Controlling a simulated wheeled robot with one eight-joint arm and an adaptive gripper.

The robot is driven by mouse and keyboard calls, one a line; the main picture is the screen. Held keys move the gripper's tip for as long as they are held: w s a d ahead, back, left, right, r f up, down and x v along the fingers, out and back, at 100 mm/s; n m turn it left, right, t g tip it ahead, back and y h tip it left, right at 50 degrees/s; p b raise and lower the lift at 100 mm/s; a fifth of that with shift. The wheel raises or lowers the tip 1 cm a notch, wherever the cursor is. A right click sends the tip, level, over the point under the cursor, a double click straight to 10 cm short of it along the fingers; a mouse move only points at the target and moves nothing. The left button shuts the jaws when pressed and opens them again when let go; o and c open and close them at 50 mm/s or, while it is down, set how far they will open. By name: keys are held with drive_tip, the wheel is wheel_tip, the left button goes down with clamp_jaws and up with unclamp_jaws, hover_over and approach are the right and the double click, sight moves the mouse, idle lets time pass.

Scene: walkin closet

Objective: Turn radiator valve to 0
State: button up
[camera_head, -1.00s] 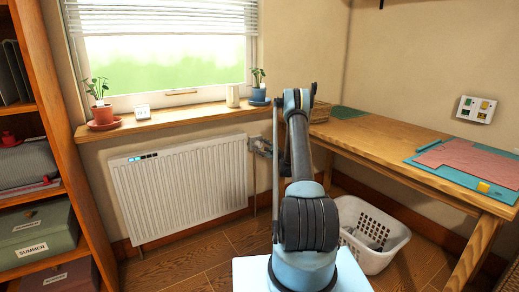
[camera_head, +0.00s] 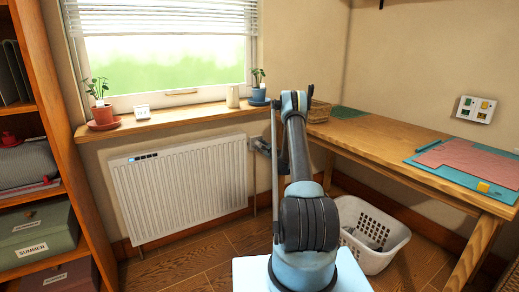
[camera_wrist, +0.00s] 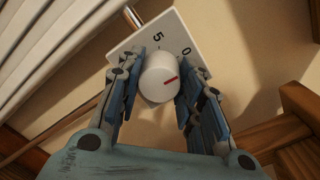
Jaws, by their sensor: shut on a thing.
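The radiator valve's round white knob (camera_wrist: 158,80) has a red mark that points right and slightly up in the wrist view. Behind it is a pale dial plate (camera_wrist: 150,40) with a 5 at the upper left of the knob and a 0 at its upper right. The mark is on the 0's side; I cannot tell whether it lines up exactly. My gripper (camera_wrist: 160,88) has its fingers on both sides of the knob and is shut on it. In the head view my gripper (camera_head: 260,146) is at the right end of the white radiator (camera_head: 180,185), and the knob is hidden.
A wooden sill (camera_head: 170,120) with potted plants runs above the radiator. A wooden table (camera_head: 400,150) stands to the right, with a white laundry basket (camera_head: 372,255) below it. A shelf unit (camera_head: 75,170) stands at the left. Bare floor lies before the radiator.

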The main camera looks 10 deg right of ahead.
drive_tip(key=shift+n, duration=0.3)
drive_tip(key=o, duration=1.1)
drive_tip(key=shift+c, duration=0.2)
drive_tip(key=shift+s, duration=0.1)
drive_tip(key=v, duration=1.2)
drive_tip(key=shift+f, duration=0.15)
